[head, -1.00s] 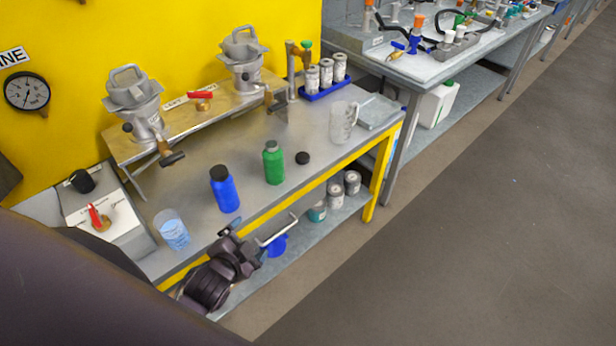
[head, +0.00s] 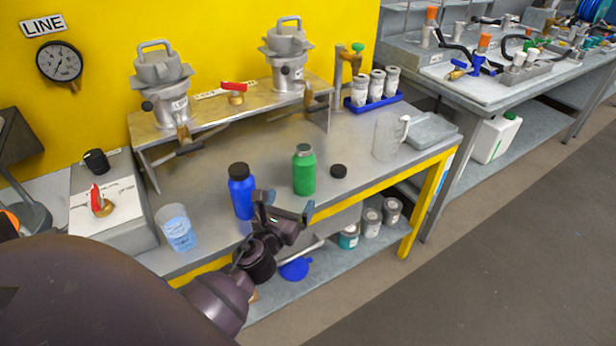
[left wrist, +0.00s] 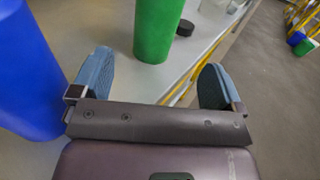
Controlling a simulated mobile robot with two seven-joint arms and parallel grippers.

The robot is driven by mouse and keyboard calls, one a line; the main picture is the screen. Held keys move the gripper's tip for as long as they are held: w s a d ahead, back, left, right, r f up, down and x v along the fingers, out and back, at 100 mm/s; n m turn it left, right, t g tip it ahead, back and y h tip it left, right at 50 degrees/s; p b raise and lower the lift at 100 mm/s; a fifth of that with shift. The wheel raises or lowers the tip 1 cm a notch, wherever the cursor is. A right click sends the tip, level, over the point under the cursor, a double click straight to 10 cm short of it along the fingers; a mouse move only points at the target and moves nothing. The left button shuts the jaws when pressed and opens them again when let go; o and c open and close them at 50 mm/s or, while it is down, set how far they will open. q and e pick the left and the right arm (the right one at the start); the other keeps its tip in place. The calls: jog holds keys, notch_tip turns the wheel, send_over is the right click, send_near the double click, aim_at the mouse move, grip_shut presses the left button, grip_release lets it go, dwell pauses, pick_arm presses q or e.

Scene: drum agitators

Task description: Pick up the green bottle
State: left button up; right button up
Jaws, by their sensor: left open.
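The green bottle (head: 304,170) stands upright and uncapped on the grey workbench (head: 215,165), right of the blue bottle (head: 241,191) with its black cap. My left gripper (head: 283,206) is open and empty at the bench's front edge, in front of the two bottles. In the left wrist view the green bottle (left wrist: 158,28) is ahead, beyond and between the two spread fingers (left wrist: 155,85), not touching them. The blue bottle (left wrist: 28,75) is close beside the left finger. My right gripper is not in view.
A black cap (head: 339,171) lies right of the green bottle. A clear jug (head: 388,138) stands farther right, and a beaker of blue liquid (head: 177,229) at the left. Metal agitators (head: 163,90) stand on a raised shelf behind. Cans (head: 371,222) stand on the lower shelf.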

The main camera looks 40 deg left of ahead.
aim_at(301, 182)
pick_arm(q)
jog(key=shift+w+a, duration=0.1)
jog(key=shift+w, duration=0.25)
jog(key=x, duration=0.4)
jog(key=shift+w+a, duration=0.15)
jog(key=shift+w, duration=0.2)
jog(key=shift+x, duration=2.7)
jog(key=shift+a, duration=0.2)
jog(key=shift+s, duration=0.1)
jog(key=shift+c, duration=0.3)
jog(key=c, duration=1)
jog(key=shift+c, duration=0.6)
jog(key=shift+r, duration=0.2)
